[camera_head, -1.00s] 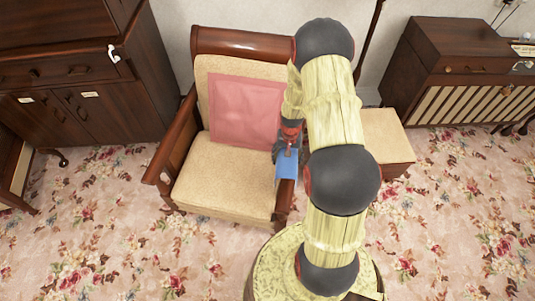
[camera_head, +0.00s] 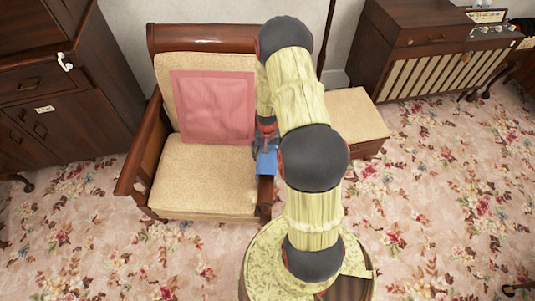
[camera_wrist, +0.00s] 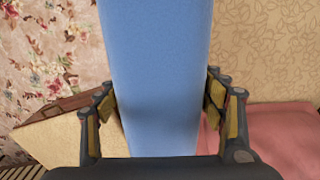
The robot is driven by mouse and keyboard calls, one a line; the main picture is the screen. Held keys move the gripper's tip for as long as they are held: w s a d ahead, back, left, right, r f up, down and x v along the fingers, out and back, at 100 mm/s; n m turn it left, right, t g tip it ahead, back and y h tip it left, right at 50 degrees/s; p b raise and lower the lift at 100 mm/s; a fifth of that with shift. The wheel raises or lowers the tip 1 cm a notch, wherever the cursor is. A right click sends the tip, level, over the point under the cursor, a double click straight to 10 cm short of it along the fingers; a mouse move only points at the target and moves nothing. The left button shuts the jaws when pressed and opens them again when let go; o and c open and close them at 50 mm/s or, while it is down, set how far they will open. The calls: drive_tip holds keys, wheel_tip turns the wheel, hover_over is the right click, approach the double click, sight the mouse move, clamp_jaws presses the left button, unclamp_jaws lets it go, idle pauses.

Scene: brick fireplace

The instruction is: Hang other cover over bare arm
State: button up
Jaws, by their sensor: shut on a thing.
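A wooden armchair (camera_head: 210,197) with beige upholstery stands in the middle of the head view. A blue cover (camera_head: 266,163) is at its right-hand arm, partly hidden by my gripper (camera_head: 263,145). In the wrist view the blue cover (camera_wrist: 160,60) runs as a broad band between the two fingers of my gripper (camera_wrist: 160,105), which is shut on it. I cannot tell whether the cover rests on the wood. The left-hand chair arm (camera_head: 144,150) is bare wood. A pink square cloth (camera_head: 213,105) lies against the backrest; pink also shows in the wrist view (camera_wrist: 270,140).
A beige-topped wooden box (camera_head: 355,115) stands right of the chair. A dark cabinet (camera_head: 45,80) is at the left, and a slatted wooden cabinet (camera_head: 430,60) at the back right. Floral carpet (camera_head: 430,200) is open at the right and in front of the chair.

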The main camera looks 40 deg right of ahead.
drive_tip(key=shift+f+b, duration=1.85)
drive_tip(key=shift+f, duration=1.55)
drive_tip(key=o, duration=1.2)
drive_tip(key=shift+c, duration=0.2)
drive_tip(key=shift+o, duration=0.4)
drive_tip(key=shift+r, duration=0.15)
wheel_tip(320, 180, up, 12)
drive_tip(key=shift+f, duration=0.1)
